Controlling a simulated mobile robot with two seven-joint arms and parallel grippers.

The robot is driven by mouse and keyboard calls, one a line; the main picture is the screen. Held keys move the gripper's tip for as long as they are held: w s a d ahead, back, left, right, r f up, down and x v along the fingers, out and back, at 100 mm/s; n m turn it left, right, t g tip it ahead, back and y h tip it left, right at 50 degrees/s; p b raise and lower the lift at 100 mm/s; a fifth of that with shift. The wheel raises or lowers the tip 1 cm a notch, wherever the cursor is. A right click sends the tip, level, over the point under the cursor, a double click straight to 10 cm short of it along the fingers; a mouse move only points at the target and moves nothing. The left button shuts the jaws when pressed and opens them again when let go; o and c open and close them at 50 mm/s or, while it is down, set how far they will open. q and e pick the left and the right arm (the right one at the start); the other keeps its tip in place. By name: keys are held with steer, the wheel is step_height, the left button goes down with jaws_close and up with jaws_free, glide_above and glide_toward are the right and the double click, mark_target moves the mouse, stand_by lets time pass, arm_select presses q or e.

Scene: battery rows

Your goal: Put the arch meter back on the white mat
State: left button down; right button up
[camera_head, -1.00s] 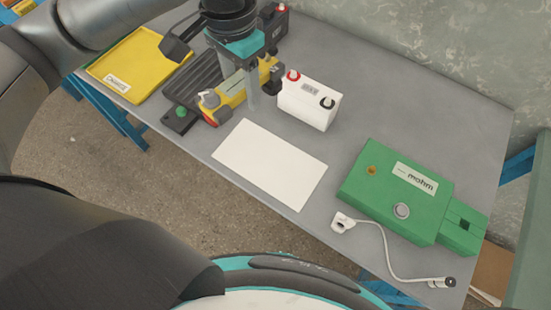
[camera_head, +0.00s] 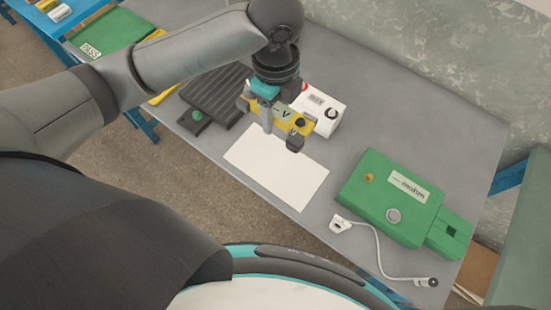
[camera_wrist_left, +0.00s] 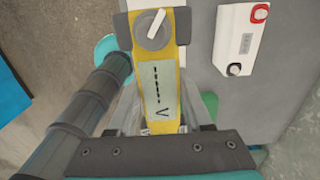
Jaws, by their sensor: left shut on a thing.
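The arch meter (camera_head: 283,113) is yellow with a dial and a grey display marked V. My left gripper (camera_head: 268,122) is shut on it and holds it over the back edge of the white mat (camera_head: 275,175). In the left wrist view the meter (camera_wrist_left: 162,85) lies between my fingers, its dial at the top. The mat is a bare white sheet on the grey table; its back edge is partly hidden by the meter. I cannot tell how high the meter is above it. My right gripper is not in view.
A white battery (camera_head: 325,113) with red and black terminals stands just behind the meter. A dark ribbed tray (camera_head: 216,95) with a green button is to the left. A green mohm box (camera_head: 385,195) and a white cable (camera_head: 375,245) lie to the right.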

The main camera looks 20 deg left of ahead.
mark_target(275, 164)
arm_select(q)
step_height(275, 164, down, 20)
steer(key=b, duration=0.4)
steer(key=shift+r, duration=0.2)
steer(key=shift+f, duration=0.2)
steer(key=shift+c, duration=1.6)
jaws_free()
step_height(275, 164, up, 12)
steer(key=p, duration=0.2)
steer(key=shift+r+p, duration=0.25)
steer(key=shift+p, duration=0.05)
